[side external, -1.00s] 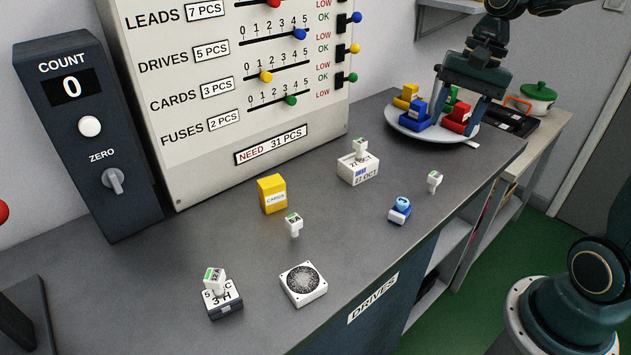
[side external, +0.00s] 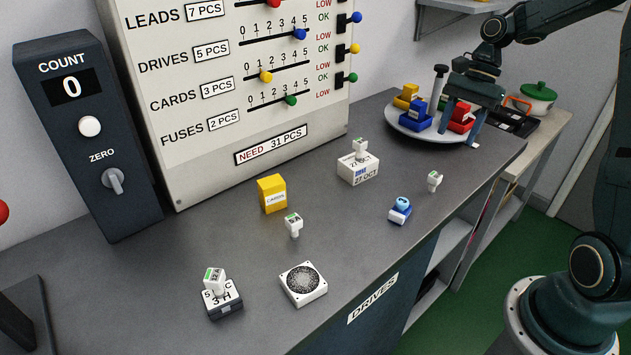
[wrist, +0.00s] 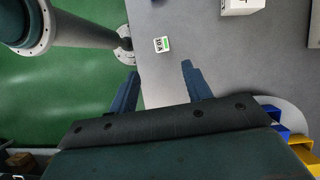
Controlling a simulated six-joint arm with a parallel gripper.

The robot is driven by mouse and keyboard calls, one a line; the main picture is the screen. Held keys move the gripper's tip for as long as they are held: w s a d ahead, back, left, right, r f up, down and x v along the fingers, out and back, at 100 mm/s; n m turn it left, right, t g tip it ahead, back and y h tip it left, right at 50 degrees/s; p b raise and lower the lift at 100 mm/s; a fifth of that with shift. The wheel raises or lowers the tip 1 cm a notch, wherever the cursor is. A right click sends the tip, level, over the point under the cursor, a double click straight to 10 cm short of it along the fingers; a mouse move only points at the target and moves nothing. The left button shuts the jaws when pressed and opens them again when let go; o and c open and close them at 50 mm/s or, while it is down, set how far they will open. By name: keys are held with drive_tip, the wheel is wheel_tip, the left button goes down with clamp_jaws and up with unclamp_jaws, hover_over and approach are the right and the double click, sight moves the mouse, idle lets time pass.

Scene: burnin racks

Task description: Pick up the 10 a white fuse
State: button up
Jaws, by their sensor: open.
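A small white fuse (side external: 434,180) with a green stripe stands on the grey bench near its right edge. In the wrist view a white fuse top (wrist: 162,44), its small label seeming to read 10A, lies ahead of my fingertips. My gripper (side external: 461,136) is open and empty by the plate's front right rim, apart from every fuse. It also shows in the wrist view (wrist: 160,72).
A plate (side external: 398,128) with coloured blocks is behind my gripper. A blue piece (side external: 400,210), a yellow cards box (side external: 272,194) and a white fan (side external: 303,284) stand on the bench. The bench around the right-hand fuse is clear. The bench edge is close to it.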

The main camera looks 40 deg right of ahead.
sight(437, 174)
drive_tip(key=x, duration=0.8)
drive_tip(key=shift+w+x, duration=0.15)
drive_tip(key=shift+x, duration=1.15)
drive_tip(key=shift+w+x, duration=0.1)
drive_tip(key=shift+x, duration=1.2)
drive_tip(key=c, duration=1.1)
drive_tip(key=shift+o, duration=0.2)
wheel_tip(437, 174, up, 20)
